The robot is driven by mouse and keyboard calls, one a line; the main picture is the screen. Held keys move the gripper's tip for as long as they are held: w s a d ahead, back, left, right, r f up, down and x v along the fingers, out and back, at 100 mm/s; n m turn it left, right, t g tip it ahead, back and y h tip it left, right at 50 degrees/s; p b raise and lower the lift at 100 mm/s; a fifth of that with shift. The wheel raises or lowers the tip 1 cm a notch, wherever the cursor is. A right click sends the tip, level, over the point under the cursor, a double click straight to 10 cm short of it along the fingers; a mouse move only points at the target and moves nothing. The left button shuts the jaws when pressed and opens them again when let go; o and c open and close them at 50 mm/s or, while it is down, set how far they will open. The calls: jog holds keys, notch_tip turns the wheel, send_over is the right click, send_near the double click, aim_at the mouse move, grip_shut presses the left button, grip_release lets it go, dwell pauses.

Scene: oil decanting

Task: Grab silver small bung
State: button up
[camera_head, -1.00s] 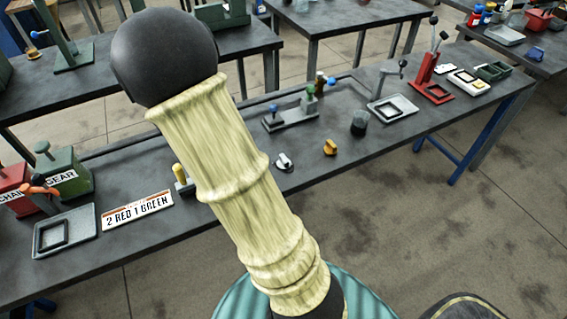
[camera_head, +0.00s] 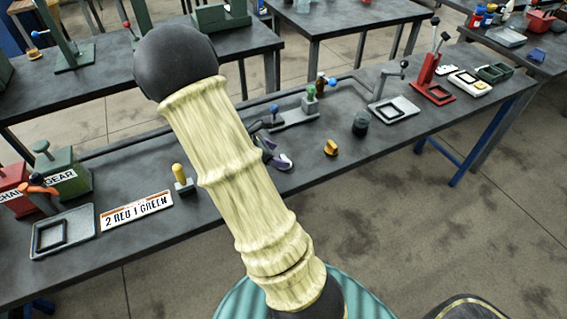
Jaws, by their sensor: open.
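The small silver bung (camera_head: 284,164) sits on the near grey workbench, right of my pale-sleeved arm. My gripper (camera_head: 270,149) shows as dark and purplish fingers just beyond the arm's right edge, at the bung. The fingers partly cover the bung, and the jaws are open. The rest of the gripper is hidden behind the arm. I cannot tell whether the fingers touch the bung or stand around it.
A yellow bung (camera_head: 331,147) and a dark jar (camera_head: 361,124) stand to the right. A stand with blue and green knobs (camera_head: 297,115) is behind. A yellow-topped post (camera_head: 180,174) and the sign "2 RED 1 GREEN" (camera_head: 136,210) are left.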

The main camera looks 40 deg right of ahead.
aim_at(284, 158)
jog(key=shift+s+d+f, duration=0.15)
jog(key=shift+d+f, duration=0.05)
jog(key=shift+d, duration=0.05)
jog(key=x, duration=0.4)
jog(key=shift+d+f, duration=0.1)
jog(key=shift+f, duration=0.4)
jog(key=shift+w, duration=0.25)
jog(key=c, duration=1.1)
notch_tip(284, 158, up, 10)
jog(key=shift+r+p, duration=0.1)
jog(key=shift+p, duration=0.4)
